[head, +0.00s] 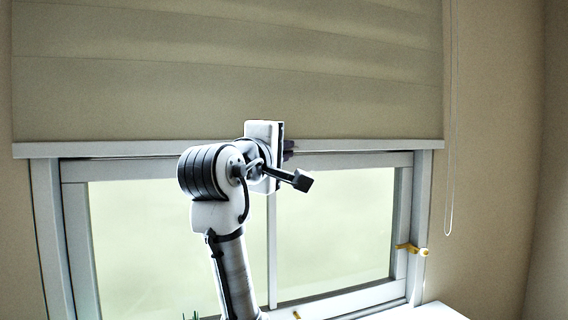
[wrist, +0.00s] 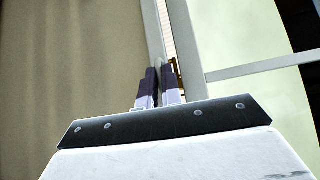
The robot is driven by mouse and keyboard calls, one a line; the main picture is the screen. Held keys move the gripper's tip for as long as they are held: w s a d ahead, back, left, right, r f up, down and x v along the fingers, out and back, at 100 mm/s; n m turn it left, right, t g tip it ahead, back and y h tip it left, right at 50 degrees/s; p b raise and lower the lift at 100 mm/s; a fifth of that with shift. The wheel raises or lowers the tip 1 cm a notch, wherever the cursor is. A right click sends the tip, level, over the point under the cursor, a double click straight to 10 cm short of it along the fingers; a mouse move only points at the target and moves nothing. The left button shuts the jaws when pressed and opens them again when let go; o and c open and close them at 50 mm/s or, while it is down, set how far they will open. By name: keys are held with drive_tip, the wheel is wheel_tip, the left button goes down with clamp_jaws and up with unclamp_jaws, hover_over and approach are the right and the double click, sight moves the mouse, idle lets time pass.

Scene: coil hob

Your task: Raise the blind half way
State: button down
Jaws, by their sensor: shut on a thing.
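The beige blind (head: 230,75) hangs over the upper part of the window, with its pale bottom rail (head: 100,149) just at the top of the window's inner frame. My gripper (head: 290,150) is at the middle of this rail. In the wrist view my gripper (wrist: 160,85) has its dark fingers shut on the bottom rail (wrist: 152,35), with the blind's fabric (wrist: 70,70) to the left. My wrist hides part of the rail in the head view.
The window (head: 335,225) below the blind has a white frame and a central upright. A looped cord (head: 449,200) hangs at the right by the wall. A brass latch (head: 411,249) sits on the right frame. A white surface (head: 425,312) is at lower right.

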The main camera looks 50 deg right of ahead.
sight(283, 97)
wheel_tip(283, 97, up, 10)
drive_tip(key=p, duration=0.5)
drive_tip(key=shift+f, duration=0.15)
drive_tip(key=c, duration=1.6)
unclamp_jaws()
drive_tip(key=shift+o, duration=0.2)
drive_tip(key=shift+a, duration=0.1)
drive_tip(key=b+v, duration=0.5)
drive_tip(key=v, duration=0.8)
drive_tip(key=shift+a+b, duration=0.3)
drive_tip(key=shift+a, duration=0.05)
